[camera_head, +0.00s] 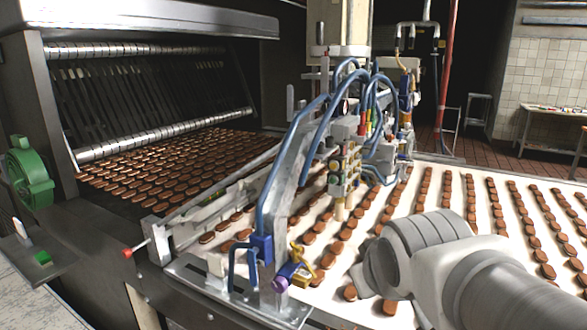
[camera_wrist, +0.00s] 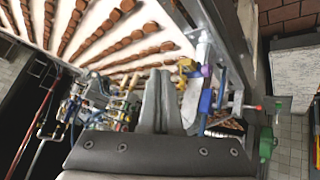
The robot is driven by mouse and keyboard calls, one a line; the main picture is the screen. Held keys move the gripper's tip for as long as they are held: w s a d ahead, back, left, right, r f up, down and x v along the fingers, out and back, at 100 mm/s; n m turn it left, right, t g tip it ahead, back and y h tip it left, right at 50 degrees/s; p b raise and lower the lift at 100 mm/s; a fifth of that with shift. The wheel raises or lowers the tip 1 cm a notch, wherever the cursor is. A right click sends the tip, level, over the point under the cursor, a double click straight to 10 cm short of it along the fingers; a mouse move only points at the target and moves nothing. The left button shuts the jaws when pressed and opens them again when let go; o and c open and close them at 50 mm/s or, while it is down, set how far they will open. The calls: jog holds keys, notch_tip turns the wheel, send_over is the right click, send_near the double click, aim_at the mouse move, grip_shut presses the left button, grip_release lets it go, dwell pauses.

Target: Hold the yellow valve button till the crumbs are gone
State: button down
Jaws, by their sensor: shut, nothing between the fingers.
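A yellow valve part (camera_head: 301,257) sits beside a purple knob (camera_head: 280,282) low on the machine's near support in the head view. In the head view my arm covers part of the belt at lower right and my fingers are not visible. I cannot make out crumbs.
Rows of brown biscuits lie on a white belt (camera_head: 455,183). Blue hoses (camera_head: 284,165) and a cluster of fittings (camera_head: 345,160) stand over it. An oven-like conveyor (camera_head: 150,150) is at left. A red-tipped lever (camera_head: 128,252) sticks out at lower left.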

aim_at(333, 166)
jog(key=w+a+r+n+t+y+p, duration=0.1)
jog(key=w+n+t, duration=0.3)
jog(key=w, duration=0.8)
jog(key=w+a+r+n+t+y+p, duration=0.1)
jog(key=w+a+r+n+t+y, duration=0.2)
jog(key=w, duration=1)
jog(key=shift+w+n+t, duration=0.2)
jog(key=shift+n+t, duration=0.4)
jog(key=shift+n, duration=0.6)
jog(key=w+d+p, duration=0.3)
jog(key=w+d, duration=0.1)
jog(key=w, duration=0.3)
jog(key=shift+w+d, duration=0.15)
jog(key=shift+d, duration=0.25)
jog(key=shift+w+d, duration=0.2)
jog(key=shift+w, duration=0.15)
jog(key=shift+w+d, duration=0.35)
dwell(1.8)
